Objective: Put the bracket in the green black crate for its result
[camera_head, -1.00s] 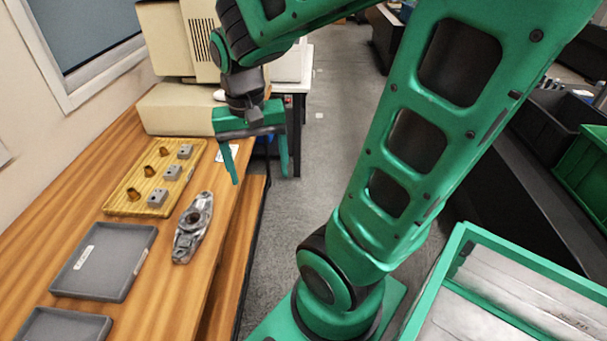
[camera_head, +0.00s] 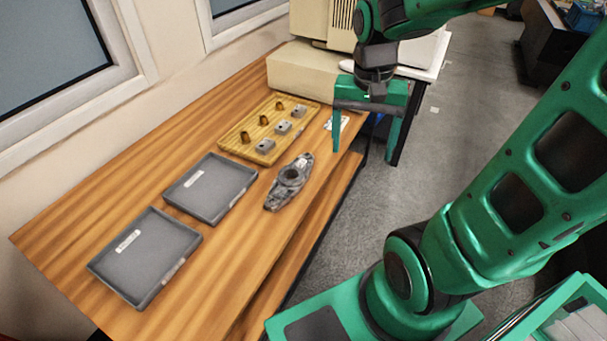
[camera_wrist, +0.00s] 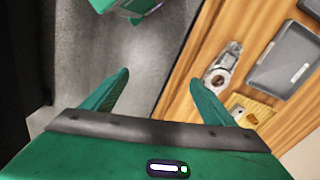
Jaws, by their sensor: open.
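The bracket (camera_head: 290,182), a grey metal part with a round hole, lies on the wooden table near its front edge. It also shows right of centre in the wrist view (camera_wrist: 221,72). My gripper (camera_head: 364,150) is open and empty, above and beyond the bracket, out over the table's aisle-side edge. In the wrist view its two green fingers (camera_wrist: 160,80) are spread, with the bracket past the right finger and not between them.
Two grey trays (camera_head: 187,210) (camera_head: 121,275) lie left of the bracket. A yellow tray (camera_head: 236,146) with small grey blocks and brass pieces lies behind it. A beige machine (camera_head: 300,75) stands at the table's far end.

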